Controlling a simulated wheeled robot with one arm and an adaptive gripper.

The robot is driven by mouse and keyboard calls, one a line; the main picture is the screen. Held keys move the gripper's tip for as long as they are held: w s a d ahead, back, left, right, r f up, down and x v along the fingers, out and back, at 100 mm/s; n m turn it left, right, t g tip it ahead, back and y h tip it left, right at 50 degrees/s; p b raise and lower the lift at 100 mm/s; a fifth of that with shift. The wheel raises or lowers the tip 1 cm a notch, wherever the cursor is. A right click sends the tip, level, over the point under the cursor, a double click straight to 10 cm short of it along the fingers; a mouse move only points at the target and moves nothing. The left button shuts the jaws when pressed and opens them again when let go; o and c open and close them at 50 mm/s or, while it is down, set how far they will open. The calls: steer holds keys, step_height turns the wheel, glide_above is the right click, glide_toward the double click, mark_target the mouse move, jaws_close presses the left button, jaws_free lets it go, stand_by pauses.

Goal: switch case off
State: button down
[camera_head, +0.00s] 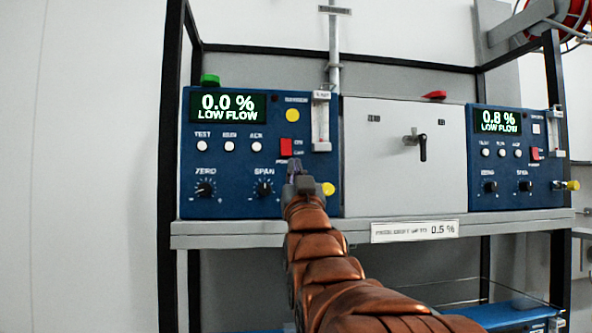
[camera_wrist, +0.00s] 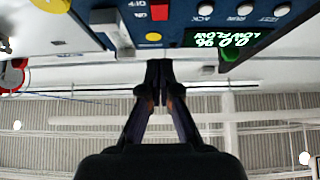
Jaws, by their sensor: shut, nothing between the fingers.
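The left blue analyser case (camera_head: 230,172) reads "0.0 % LOW FLOW" on its lit display (camera_head: 228,107). Its red rocker switch (camera_head: 286,147) has ON and OFF lettering beside it. The switch also shows in the upside-down wrist view (camera_wrist: 158,12), at the top edge. My gripper (camera_head: 293,166) is shut and empty, its tips just below the switch in the head view. In the wrist view the closed tips (camera_wrist: 158,64) appear apart from the switch. The right blue analyser case (camera_head: 512,205) reads "0.8 % LOW FLOW" and has its own red switch (camera_head: 535,154).
A grey box (camera_head: 375,180) with a black-handled lever (camera_head: 422,147) stands between the analysers on the shelf (camera_head: 225,235). A flow tube (camera_head: 320,122) and yellow knob (camera_head: 328,189) are close to my gripper. Black rack posts (camera_head: 172,110) flank the shelf.

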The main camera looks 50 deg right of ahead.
mark_target(287, 147)
steer(key=p+x, duration=0.1)
steer(key=x, duration=0.2)
steer(key=f+p+x, duration=0.1)
steer(key=x, duration=0.2)
steer(key=p+x, duration=0.1)
steer(key=x, duration=0.2)
steer(key=shift+w+d+f+p, duration=0.15)
steer(key=shift+w+d+p, duration=0.15)
steer(key=shift+w, duration=0.1)
steer(key=shift+w+d+f, duration=0.2)
steer(key=shift+w+d, duration=0.25)
steer(key=shift+w, duration=0.1)
steer(key=shift+f, duration=0.15)
steer(key=shift+w+d+f+t+b, duration=0.1)
steer(key=shift+w+f+t+b, duration=0.15)
steer(key=shift+b, duration=0.85)
steer(key=shift+r, duration=0.4)
steer(key=shift+s, duration=0.1)
